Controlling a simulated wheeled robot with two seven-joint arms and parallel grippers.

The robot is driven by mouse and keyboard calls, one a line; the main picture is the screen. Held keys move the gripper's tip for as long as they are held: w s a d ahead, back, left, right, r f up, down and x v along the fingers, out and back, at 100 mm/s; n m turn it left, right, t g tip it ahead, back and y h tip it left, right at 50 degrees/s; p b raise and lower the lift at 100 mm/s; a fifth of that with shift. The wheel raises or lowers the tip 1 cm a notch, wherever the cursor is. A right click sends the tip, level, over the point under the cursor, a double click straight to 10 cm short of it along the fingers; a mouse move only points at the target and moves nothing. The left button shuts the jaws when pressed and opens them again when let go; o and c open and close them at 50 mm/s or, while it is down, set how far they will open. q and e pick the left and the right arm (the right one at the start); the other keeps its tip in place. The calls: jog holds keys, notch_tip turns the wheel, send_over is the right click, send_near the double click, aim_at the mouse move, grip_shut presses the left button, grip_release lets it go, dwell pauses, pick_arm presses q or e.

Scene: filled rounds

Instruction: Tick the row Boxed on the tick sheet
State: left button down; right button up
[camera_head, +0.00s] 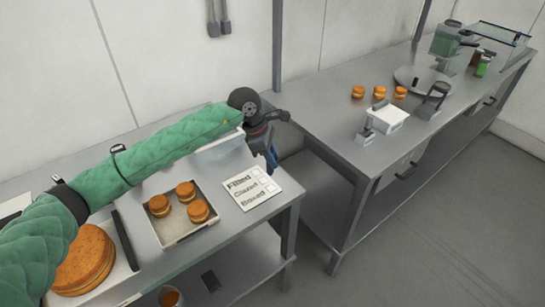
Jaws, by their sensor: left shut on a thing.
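The tick sheet (247,195) is a white card near the right end of the left table. Its rows read Filled, Closed and Boxed from top to bottom, with small boxes at their right ends. The Boxed row is nearest the front; marks in the boxes are too small to tell. My left gripper (268,149) is above and behind the sheet's upper right corner, apart from the rows. It is shut on a blue pen-like thing (271,160), mostly hidden by the gripper. Its tip cannot be made out. My right gripper is out of view.
A tray (169,240) with 3 filled rounds stands left of the sheet. A pale container (222,149) is partly behind my arm. Large brown rounds (85,262) lie at the left. The right bench holds a white box (387,116), 3 rounds and a turntable (420,77). A gap separates the tables.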

aim_at(273, 171)
pick_arm(q)
notch_tip(273, 171, down, 3)
jog(key=shift+f, duration=0.15)
jog(key=shift+s+d+f+p, duration=0.15)
jog(key=shift+f+p, duration=0.25)
jog(key=shift+f, duration=0.85)
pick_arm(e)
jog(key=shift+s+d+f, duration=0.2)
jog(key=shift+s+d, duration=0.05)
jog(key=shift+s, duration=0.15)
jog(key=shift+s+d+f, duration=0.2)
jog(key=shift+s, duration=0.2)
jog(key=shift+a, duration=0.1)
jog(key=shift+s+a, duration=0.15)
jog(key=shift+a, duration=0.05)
pick_arm(q)
jog(key=shift+f, duration=0.15)
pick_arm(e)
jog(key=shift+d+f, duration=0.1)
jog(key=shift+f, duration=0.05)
